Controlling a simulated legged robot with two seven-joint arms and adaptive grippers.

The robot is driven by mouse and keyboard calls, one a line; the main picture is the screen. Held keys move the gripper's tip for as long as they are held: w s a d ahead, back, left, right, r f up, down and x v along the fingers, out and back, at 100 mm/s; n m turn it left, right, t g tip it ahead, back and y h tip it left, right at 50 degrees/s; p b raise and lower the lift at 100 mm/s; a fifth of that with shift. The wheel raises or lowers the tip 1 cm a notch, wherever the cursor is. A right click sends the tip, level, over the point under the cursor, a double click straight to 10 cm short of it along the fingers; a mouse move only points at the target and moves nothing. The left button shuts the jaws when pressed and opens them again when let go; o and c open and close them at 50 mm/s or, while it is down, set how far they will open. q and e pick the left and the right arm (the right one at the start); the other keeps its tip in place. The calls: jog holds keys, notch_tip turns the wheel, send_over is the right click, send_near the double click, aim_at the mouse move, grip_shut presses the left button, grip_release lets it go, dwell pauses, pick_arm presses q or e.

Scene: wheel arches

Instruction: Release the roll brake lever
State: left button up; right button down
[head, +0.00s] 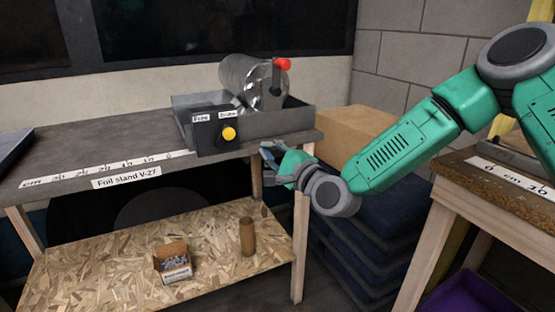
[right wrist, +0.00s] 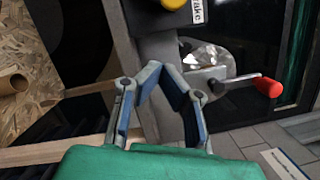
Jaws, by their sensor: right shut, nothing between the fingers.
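The brake lever has a dark arm and a red knob (head: 282,64) and stands upright at the right end of the shiny foil roll (head: 242,78). In the right wrist view the red knob (right wrist: 268,87) shows at the right, with the foil (right wrist: 208,56) behind the lever. My right gripper (head: 270,152) is at the front right corner of the stand, below and in front of the lever, apart from it. Its fingers (right wrist: 162,75) are shut and empty. My left gripper is not in view.
The roll lies in a grey tray (head: 300,117) on the foil stand (head: 90,150). A black box (head: 206,137) with a yellow knob (head: 229,134) is at its front. A cardboard box (head: 355,130) stands at the right. The lower shelf (head: 110,235) holds a small box and a brown tube.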

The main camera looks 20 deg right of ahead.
jog(key=w+a+r+b, duration=0.1)
jog(key=w+a+r, duration=0.1)
jog(key=w+a, duration=0.2)
jog(key=shift+a, duration=0.25)
dwell(0.3)
jog(key=shift+d+r+n, duration=0.1)
jog(key=shift+r+n, duration=0.05)
jog(key=shift+n, duration=0.15)
